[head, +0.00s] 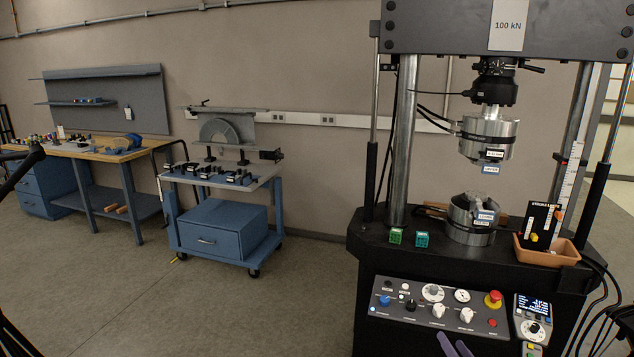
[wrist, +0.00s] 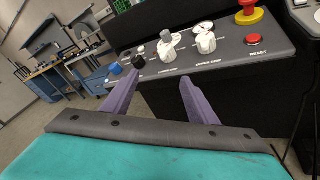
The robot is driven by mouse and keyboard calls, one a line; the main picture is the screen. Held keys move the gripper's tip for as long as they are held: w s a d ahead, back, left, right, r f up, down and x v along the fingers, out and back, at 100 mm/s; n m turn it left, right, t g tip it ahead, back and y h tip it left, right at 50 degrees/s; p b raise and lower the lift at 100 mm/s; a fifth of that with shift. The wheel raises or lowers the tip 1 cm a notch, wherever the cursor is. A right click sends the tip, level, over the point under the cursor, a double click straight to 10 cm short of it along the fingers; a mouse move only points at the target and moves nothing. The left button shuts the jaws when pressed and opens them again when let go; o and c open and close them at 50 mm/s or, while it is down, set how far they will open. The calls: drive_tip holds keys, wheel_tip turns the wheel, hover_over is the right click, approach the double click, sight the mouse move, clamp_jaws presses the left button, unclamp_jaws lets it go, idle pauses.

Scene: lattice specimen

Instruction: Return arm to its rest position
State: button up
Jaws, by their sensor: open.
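My gripper (wrist: 155,98) shows in the wrist view with its two purple fingers apart and nothing between them. The fingers point toward the control panel (wrist: 215,60) of the testing machine and its knobs. I cannot tell the exact gap to the panel. In the head view the purple fingertips (head: 455,344) show at the bottom edge, in front of the panel's lower edge. The rest of my arm is mostly out of view there.
The testing machine (head: 405,235) stands at the right, with an upper grip (head: 487,135) and lower grip (head: 470,220) apart. An orange tray (head: 545,256) sits on its bed. A blue cart (head: 222,229) and workbench (head: 85,150) stand left. The floor (head: 200,300) between is clear.

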drive_tip(key=s+a+f+m+g+h, duration=0.1)
drive_tip(key=s+a+f+m+g, duration=0.15)
drive_tip(key=a+f+m, duration=0.45)
drive_tip(key=s+a+f+m+g+h, duration=0.25)
drive_tip(key=a+f, duration=0.55)
drive_tip(key=f, duration=0.5)
drive_tip(key=s+a+f+m+g, duration=0.3)
drive_tip(key=s+f+m+g, duration=0.1)
drive_tip(key=s+f, duration=0.25)
drive_tip(key=s+a+f+m+g, duration=0.25)
drive_tip(key=s+f+m, duration=0.2)
drive_tip(key=s, duration=0.35)
drive_tip(key=s+a+m+g+y, duration=0.1)
drive_tip(key=s+m+g, duration=0.4)
drive_tip(key=s, duration=0.6)
drive_tip(key=s+a+m+g+y, duration=0.1)
drive_tip(key=s+a+m+g, duration=0.3)
drive_tip(key=s, duration=0.7)
drive_tip(key=m+g, duration=0.2)
drive_tip(key=m, duration=0.1)
drive_tip(key=shift+r, duration=0.1)
